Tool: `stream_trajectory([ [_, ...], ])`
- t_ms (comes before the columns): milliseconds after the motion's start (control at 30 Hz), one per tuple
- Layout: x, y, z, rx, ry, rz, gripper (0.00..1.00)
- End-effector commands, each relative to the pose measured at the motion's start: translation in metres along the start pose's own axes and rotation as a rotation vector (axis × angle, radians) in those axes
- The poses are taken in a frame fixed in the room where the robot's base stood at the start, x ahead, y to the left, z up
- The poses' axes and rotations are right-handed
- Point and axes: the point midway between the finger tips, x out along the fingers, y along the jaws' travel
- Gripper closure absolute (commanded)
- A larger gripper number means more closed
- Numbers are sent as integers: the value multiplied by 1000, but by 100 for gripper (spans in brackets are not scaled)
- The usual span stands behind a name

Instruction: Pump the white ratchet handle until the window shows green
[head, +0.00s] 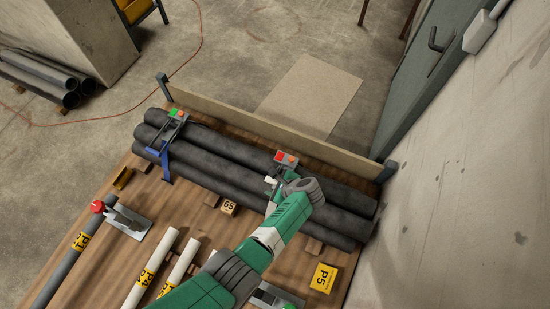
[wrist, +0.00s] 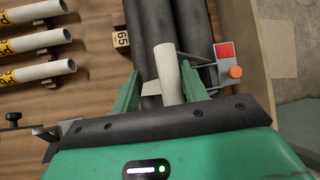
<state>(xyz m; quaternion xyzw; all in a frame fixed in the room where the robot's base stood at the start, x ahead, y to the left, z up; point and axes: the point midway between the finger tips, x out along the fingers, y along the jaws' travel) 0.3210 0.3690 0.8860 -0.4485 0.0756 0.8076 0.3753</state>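The white ratchet handle (wrist: 167,68) stands up between the two green fingers of my gripper (wrist: 158,90) in the wrist view. The fingers are apart, with a clear gap on the left of the handle; the right finger is close to it, and contact cannot be told. The ratchet's window (wrist: 225,50) is red, with an orange knob (wrist: 235,72) beside it. In the head view my gripper (head: 277,190) is over the right part of the dark pipe bundle (head: 225,152), and the red window (head: 280,156) shows just beyond it. My arm hides most of this ratchet.
A wooden board (head: 270,128) borders the far side. A wall is right.

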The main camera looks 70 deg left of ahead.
Motion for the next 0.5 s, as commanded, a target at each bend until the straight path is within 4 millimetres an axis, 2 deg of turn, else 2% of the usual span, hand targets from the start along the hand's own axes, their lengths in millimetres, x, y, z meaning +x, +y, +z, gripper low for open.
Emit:
stream_trajectory([
  [200, -1, -4, 1, -1, 0, -1, 56],
  [500, -11, -31, 8, -1, -1, -1, 56],
])
